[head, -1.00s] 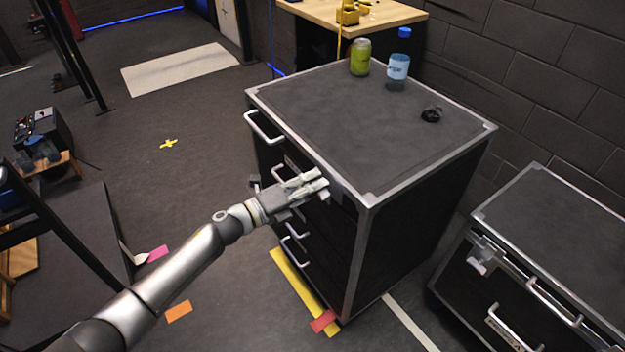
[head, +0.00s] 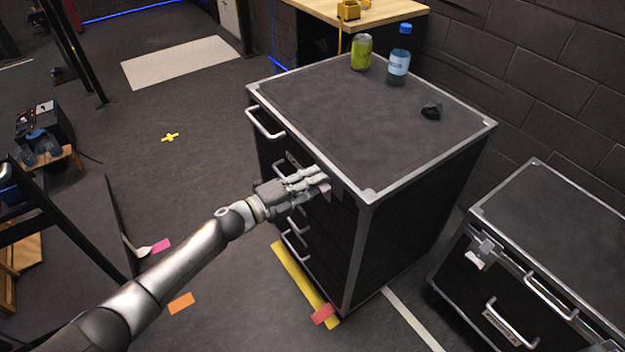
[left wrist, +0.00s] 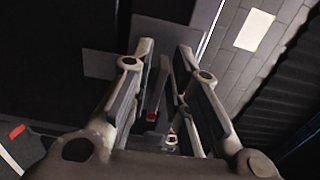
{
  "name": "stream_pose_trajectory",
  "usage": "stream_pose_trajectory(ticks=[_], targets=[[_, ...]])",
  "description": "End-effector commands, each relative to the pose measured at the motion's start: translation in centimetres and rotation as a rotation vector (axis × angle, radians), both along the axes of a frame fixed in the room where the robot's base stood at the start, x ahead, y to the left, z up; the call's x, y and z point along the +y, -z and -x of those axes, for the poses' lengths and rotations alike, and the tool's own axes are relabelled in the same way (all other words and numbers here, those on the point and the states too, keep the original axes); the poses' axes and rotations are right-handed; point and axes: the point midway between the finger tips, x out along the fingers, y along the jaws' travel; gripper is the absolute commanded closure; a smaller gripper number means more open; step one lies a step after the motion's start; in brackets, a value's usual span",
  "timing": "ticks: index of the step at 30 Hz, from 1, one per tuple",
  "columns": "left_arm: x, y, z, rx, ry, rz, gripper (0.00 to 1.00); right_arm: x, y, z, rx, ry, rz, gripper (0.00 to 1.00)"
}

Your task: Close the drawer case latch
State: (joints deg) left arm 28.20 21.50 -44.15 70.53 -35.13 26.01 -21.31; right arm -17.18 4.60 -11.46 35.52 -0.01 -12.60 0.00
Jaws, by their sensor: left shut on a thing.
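The drawer case (head: 400,210) is a black cabinet with silver edges and several handled drawers on its left-facing front. My left gripper (head: 322,182) is at the upper right part of that front, just below the top edge. In the left wrist view, my left gripper (left wrist: 160,85) has its two fingers on either side of a thin dark upright piece (left wrist: 152,90), which seems to be the latch. It is shut on this piece. In the head view the gripper hides the latch, so its position cannot be told. My right gripper is out of view.
A green can (head: 361,52), a blue-capped bottle (head: 398,62) and a small black object (head: 431,111) stand on the case top. A second black case (head: 560,240) with a silver latch (head: 480,252) is at the right.

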Motion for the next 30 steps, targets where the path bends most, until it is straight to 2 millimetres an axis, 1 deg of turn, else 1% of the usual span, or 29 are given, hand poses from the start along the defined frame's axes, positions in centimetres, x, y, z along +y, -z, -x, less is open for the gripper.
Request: stream_pose_trajectory(ticks=[5,6,8,16,20,23,30], targets=[[0.0,0.1,0.0,0.001,-0.001,-0.002,1.00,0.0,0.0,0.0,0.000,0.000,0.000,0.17],[0.0,0.1,0.0,0.001,-0.001,-0.002,0.77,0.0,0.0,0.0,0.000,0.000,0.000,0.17],[0.0,0.1,0.0,0.001,-0.001,-0.002,0.71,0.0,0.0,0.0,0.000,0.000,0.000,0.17],[0.0,0.1,0.0,0.000,-0.001,-0.001,0.71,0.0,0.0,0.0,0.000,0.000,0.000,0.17],[0.6,0.1,0.4,-0.001,-0.001,-0.002,0.71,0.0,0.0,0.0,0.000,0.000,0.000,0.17],[1.7,0.2,1.1,0.001,-0.002,-0.003,0.71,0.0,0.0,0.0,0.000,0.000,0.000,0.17],[5.8,0.2,4.2,0.003,-0.002,-0.004,0.71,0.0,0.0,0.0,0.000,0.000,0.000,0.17]])
